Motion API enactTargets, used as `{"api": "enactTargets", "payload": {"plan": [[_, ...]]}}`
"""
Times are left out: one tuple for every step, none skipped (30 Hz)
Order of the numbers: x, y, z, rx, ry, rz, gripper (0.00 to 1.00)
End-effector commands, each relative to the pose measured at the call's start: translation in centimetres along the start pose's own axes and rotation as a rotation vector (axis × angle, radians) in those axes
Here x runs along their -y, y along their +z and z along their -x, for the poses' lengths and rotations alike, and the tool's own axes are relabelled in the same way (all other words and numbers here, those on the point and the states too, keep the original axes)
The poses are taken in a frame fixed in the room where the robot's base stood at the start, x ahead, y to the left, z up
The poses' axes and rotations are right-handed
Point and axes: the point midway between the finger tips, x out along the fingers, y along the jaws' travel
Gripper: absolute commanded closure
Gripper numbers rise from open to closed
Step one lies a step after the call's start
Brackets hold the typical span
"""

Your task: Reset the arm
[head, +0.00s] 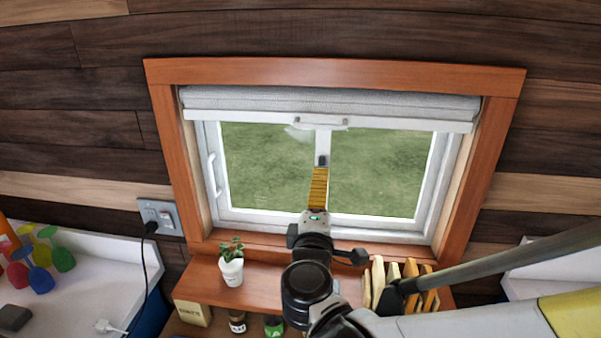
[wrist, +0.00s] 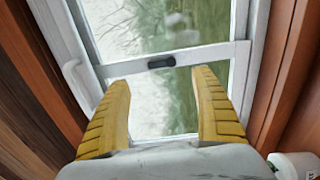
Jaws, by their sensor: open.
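My gripper (wrist: 162,100) has two ribbed yellow fingers, spread apart with nothing between them in the wrist view. In the head view, my gripper (head: 319,180) points at the window, its fingers overlapping each other in the picture. The window (head: 270,170) has a white frame and a wooden surround. A small dark latch (wrist: 161,62) on the white frame bar lies beyond the fingertips. Whether the fingers touch the window cannot be told. My arm reaches in from the lower right and hides part of the shelf.
A potted plant (head: 231,270) stands on the wooden shelf (head: 200,282) below the window. Cutting boards (head: 410,272) stand right of my arm. Jars (head: 273,325) sit lower down. A cable (head: 147,280) hangs from the wall outlet (head: 160,215).

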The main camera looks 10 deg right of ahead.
Motion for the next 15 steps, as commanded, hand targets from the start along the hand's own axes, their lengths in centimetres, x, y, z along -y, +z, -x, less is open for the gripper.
{"api": "enactTargets", "payload": {"plan": [[0.0, -0.05, 0.47, -0.002, 0.0, 0.0, 0.24], [0.0, -0.03, 0.66, -0.001, 0.0, 0.0, 0.24], [0.0, 0.0, 0.84, -0.001, 0.0, 0.0, 0.24], [0.0, 0.02, 0.94, 0.0, 0.0, 0.0, 0.24], [0.0, 0.03, 0.99, 0.0, 0.0, 0.0, 0.24], [0.0, 0.03, 1.02, 0.0, 0.0, 0.0, 0.24], [0.0, 0.03, 1.02, 0.0, 0.0, 0.0, 0.24], [0.0, 0.04, 1.01, 0.0, 0.0, 0.0, 0.24], [0.0, 0.04, 1.0, 0.0, 0.0, 0.0, 0.24], [0.0, 0.03, 0.99, 0.0, 0.0, 0.0, 0.24], [0.0, 0.03, 0.99, 0.0, 0.0, 0.0, 0.24], [0.01, 0.05, 0.98, 0.001, 0.0, 0.0, 0.24], [0.07, 0.13, 0.97, 0.002, -0.003, -0.003, 0.24], [0.21, 0.32, 0.96, 0.006, -0.009, -0.01, 0.24], [0.59, 0.83, 0.92, 0.017, -0.024, -0.027, 0.24]]}}
